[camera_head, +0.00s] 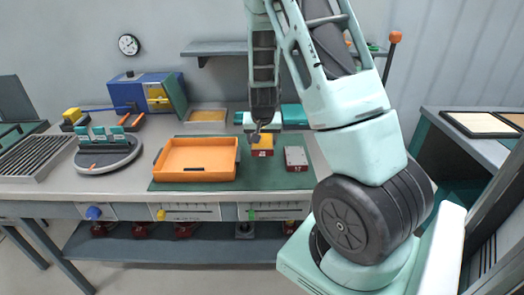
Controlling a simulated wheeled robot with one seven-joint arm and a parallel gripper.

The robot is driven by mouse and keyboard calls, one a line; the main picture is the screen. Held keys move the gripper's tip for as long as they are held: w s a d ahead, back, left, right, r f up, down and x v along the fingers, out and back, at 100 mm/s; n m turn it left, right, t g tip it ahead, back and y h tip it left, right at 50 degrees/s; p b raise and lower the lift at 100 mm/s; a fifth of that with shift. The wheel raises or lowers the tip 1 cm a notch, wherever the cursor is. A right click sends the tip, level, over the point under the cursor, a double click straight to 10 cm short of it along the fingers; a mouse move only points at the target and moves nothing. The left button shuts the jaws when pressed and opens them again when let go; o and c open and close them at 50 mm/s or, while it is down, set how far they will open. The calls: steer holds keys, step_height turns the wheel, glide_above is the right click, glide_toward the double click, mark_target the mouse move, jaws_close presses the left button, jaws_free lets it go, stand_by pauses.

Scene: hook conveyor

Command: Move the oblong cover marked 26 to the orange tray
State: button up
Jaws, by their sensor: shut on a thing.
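The orange tray (197,160) lies on the green mat on the workbench and looks empty. My gripper (257,138) points down just right of the tray. It is shut on a small red block with a yellow top (262,147), at or just above the mat. A second red block with a grey top (296,158) lies on the mat to the right, apart from my gripper. Both blocks carry small pale marks on their front faces, too small to read, so I cannot tell which is marked 26. My fingertips are small and partly dark against the block.
A round grey fixture (108,155) stands left of the tray. A blue machine (146,92) and a shallow yellowish tray (206,117) stand behind. Teal parts (295,114) lie behind my gripper. The green mat (235,180) is bare along its front.

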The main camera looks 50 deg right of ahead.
mark_target(262, 140)
step_height(262, 140, up, 4)
steer(key=shift+f, duration=0.1)
steer(key=shift+r+p, duration=1.8)
steer(key=shift+r, duration=0.15)
